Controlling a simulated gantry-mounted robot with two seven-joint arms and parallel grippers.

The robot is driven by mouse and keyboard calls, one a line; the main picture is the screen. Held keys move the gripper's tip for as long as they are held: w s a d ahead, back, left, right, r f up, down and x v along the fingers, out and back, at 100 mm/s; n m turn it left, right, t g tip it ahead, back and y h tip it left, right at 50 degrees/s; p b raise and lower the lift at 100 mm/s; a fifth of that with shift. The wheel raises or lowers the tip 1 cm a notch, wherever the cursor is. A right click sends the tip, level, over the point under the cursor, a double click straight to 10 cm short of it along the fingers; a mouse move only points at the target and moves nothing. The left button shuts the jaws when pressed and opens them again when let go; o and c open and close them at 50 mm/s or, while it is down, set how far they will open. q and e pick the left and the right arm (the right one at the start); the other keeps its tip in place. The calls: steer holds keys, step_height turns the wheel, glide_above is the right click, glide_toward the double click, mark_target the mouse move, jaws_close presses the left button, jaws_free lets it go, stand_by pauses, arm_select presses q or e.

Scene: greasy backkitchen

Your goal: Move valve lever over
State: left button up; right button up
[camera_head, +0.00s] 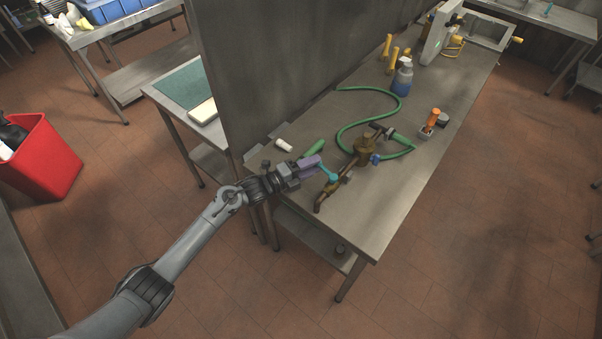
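A brass valve assembly (364,148) lies on the steel table, with a bent spout toward the table's near end. A turquoise lever (329,176) sits on its near part and slants up and left toward my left gripper. My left gripper (314,164), with purple fingers, reaches in from the left at the table's left edge. Its fingertips are at the lever's free end, touching it or very close. I cannot tell whether the fingers are closed on it. My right gripper is not in view.
The steel table (388,205) has a clear near right corner. A green hose (343,122) curls behind the valve. A grey partition (270,60) rises along the left.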

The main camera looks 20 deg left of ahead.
arm_select(q)
steer(key=shift+w+d, duration=0.2)
steer(key=shift+w, duration=0.05)
steer(key=shift+c, duration=0.4)
steer(key=c, duration=0.5)
steer(key=shift+o, duration=0.3)
steer(key=shift+s+a+r+p, duration=0.1)
steer(key=shift+s+a+p, duration=0.05)
steer(key=shift+s+p, duration=0.25)
steer(key=shift+s+a, duration=0.2)
steer(key=shift+s, duration=0.25)
steer(key=o, duration=0.9)
steer(key=shift+s, duration=0.1)
